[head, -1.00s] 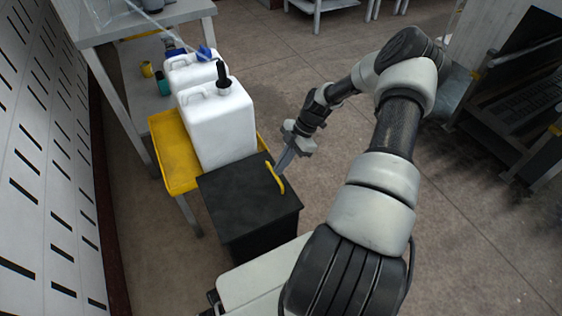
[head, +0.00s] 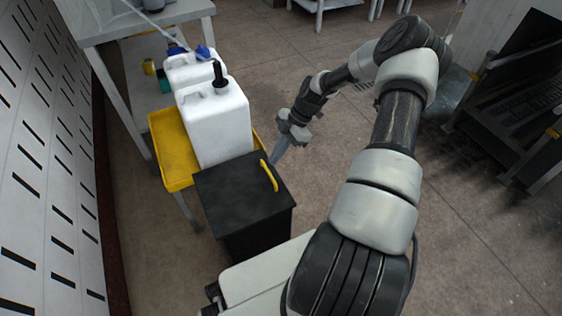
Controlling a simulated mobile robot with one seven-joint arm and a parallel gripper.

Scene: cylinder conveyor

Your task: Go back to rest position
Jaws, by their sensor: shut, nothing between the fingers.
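My gripper (head: 278,154) is at the end of my arm in the head view, pointing down and to the left. It is shut and nothing shows between its fingers. Its tip is close to the far right corner of a black box (head: 235,197) with a yellow handle (head: 269,176) on top. The view does not make clear how far the tip is from the box. My arm arches from the bottom of the picture to the upper right and back down to the gripper.
A yellow tray (head: 172,152) on legs bears white canisters (head: 216,125) beside the box. A grey table (head: 118,27) stands at upper left, a slotted white wall (head: 40,150) at left. A dark machine (head: 515,85) stands at right. The floor (head: 480,230) between is open.

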